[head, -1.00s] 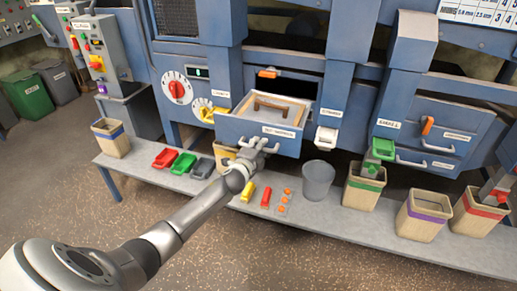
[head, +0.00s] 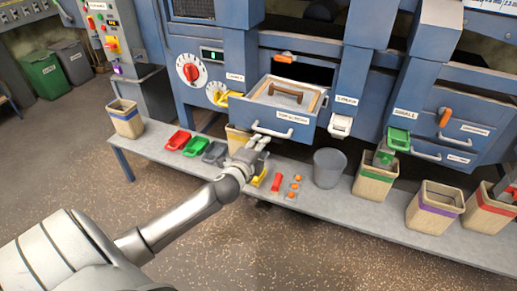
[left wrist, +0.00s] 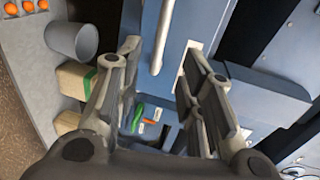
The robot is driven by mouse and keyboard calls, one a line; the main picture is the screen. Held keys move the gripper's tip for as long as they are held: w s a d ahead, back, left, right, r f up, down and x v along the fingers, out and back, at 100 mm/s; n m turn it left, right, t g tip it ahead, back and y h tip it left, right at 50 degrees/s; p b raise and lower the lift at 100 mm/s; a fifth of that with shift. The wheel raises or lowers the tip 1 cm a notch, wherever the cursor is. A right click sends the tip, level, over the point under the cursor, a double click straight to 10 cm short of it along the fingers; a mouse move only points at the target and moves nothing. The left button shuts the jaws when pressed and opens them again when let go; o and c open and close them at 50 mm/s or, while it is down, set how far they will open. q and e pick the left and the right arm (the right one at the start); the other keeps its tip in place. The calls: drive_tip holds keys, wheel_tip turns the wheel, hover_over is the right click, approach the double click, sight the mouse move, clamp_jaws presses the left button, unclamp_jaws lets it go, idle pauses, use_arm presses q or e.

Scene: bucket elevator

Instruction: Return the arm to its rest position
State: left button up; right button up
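My left arm comes in from the lower left, and its gripper (head: 260,142) hangs over the bench just below the handle (head: 272,131) of an open blue drawer. In the left wrist view the two fingers of this gripper (left wrist: 162,50) are spread apart with nothing between them. The handle (left wrist: 160,40) shows beyond the fingers there, apart from them. The drawer (head: 265,113) is pulled out and holds a framed tray with a brown handle (head: 284,93). My right gripper is in neither view.
A green-banded bin (head: 373,182) stands right of the bucket. Open floor lies in front.

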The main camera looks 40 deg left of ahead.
use_arm(q)
drive_tip(key=shift+s+d+r, duration=0.1)
drive_tip(key=shift+s+r, duration=0.05)
drive_tip(key=shift+s, duration=0.25)
drive_tip(key=s+d+f+n+g, duration=0.15)
drive_tip(key=s+f, duration=0.35)
drive_tip(key=f, duration=0.6)
drive_tip(key=s+f+n+g+h, duration=0.1)
drive_tip(key=s+f+n+g, duration=0.35)
drive_tip(key=f, duration=0.75)
drive_tip(key=s+d+f+g, duration=0.1)
drive_tip(key=s+f, duration=0.5)
drive_tip(key=f, duration=0.5)
drive_tip(key=s+d+f+n+g+h, duration=0.1)
drive_tip(key=s+d+f, duration=0.3)
drive_tip(key=s, duration=0.7)
drive_tip(key=s+d+f+n+g, duration=0.3)
drive_tip(key=s+d+f, duration=0.2)
drive_tip(key=s+f, duration=0.3)
drive_tip(key=s+d+f+n+g+h, duration=0.1)
drive_tip(key=s+f, duration=0.6)
drive_tip(key=s, duration=0.8)
drive_tip(key=d+n+g, duration=0.1)
drive_tip(key=d+g, duration=0.1)
drive_tip(key=d, duration=0.1)
drive_tip(key=shift+s+d+n+h, duration=0.3)
drive_tip(key=shift+n, duration=0.1)
